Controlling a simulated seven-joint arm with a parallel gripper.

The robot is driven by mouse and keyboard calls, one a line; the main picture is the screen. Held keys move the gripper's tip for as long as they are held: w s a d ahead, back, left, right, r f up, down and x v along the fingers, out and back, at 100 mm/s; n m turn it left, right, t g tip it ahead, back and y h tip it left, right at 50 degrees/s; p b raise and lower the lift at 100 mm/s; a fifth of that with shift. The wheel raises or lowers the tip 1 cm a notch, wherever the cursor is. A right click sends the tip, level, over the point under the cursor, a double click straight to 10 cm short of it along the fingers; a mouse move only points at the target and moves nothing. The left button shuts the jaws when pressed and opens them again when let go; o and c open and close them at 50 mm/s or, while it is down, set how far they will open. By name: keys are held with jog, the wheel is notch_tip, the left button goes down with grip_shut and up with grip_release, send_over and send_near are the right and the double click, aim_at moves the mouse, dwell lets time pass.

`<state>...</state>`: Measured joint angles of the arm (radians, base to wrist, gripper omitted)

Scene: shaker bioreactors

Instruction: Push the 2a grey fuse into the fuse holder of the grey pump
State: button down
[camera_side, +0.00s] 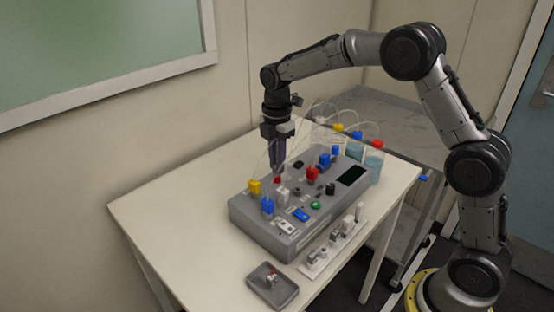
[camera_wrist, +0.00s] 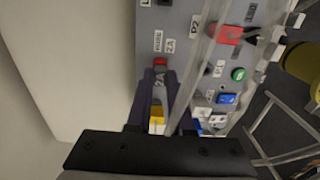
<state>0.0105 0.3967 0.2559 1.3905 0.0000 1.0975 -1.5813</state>
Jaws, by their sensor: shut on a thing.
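My gripper (camera_side: 277,170) points straight down over the left rear part of the grey device box (camera_side: 262,232). In the wrist view its fingers (camera_wrist: 159,80) are shut on a grey piece marked 2A (camera_wrist: 160,79), which looks like the grey fuse. A small red part (camera_wrist: 160,61) shows just past the fingertips, near panel print with "2A". In the side view the red part (camera_side: 277,180) sits right by the tips. The fuse holder is not clearly visible, and I cannot tell whether the fuse touches it.
Yellow (camera_side: 254,187) and blue (camera_side: 267,205) blocks stand close by on the box. Thin clear tubes pass near my gripper to capped bottles (camera_side: 374,160) behind. A white rack (camera_side: 316,266) and a grey tray (camera_side: 284,297) lie in front. The table's left side is clear.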

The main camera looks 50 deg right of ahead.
jog(key=shift+f, duration=0.5)
dwell(0.7)
jog(key=c, duration=0.7)
grip_release()
jog(key=shift+c, duration=0.2)
notch_tip(320, 180, up, 14)
